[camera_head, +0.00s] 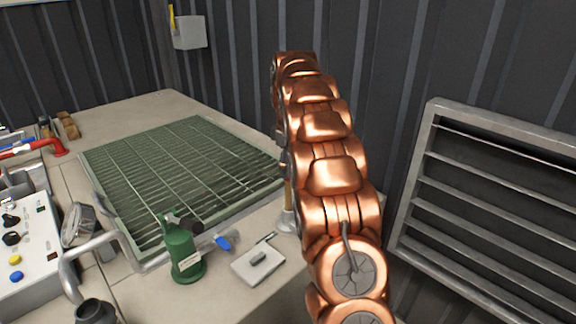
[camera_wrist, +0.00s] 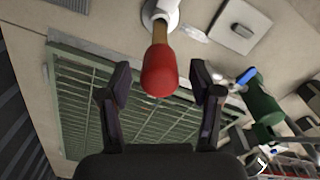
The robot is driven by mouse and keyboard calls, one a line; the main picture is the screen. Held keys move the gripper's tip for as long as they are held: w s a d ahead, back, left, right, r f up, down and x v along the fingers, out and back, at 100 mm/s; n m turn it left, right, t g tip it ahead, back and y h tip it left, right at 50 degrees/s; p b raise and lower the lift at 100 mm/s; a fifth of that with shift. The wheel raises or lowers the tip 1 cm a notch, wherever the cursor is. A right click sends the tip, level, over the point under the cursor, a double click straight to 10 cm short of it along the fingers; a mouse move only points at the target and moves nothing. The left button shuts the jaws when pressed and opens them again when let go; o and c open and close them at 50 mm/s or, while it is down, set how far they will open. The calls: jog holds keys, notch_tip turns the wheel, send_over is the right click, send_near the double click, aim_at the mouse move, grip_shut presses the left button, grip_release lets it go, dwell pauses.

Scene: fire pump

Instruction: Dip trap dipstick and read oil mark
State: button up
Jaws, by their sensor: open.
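The dipstick shows in the wrist view as a red knob (camera_wrist: 159,72) on a tan rod, rising from a pale round fitting (camera_wrist: 163,12). My gripper (camera_wrist: 161,82) is open, with one finger on each side of the red knob and visible gaps between. It holds nothing. In the head view my copper arm hides the knob and most of the gripper. Part of the tan rod (camera_head: 288,194) and its flared pale base (camera_head: 287,222) show just left of the arm. The oil mark is not visible.
A green grating (camera_head: 180,170) covers much of the bench. A green bottle-shaped device (camera_head: 184,252), a blue-tipped item (camera_head: 223,242) and a flat grey plate (camera_head: 258,263) stand near the rod. A control box (camera_head: 28,245) is at left, a louvred panel (camera_head: 490,200) at right.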

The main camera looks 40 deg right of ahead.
jog(key=shift+f, duration=0.2)
grip_shut()
dwell(0.6)
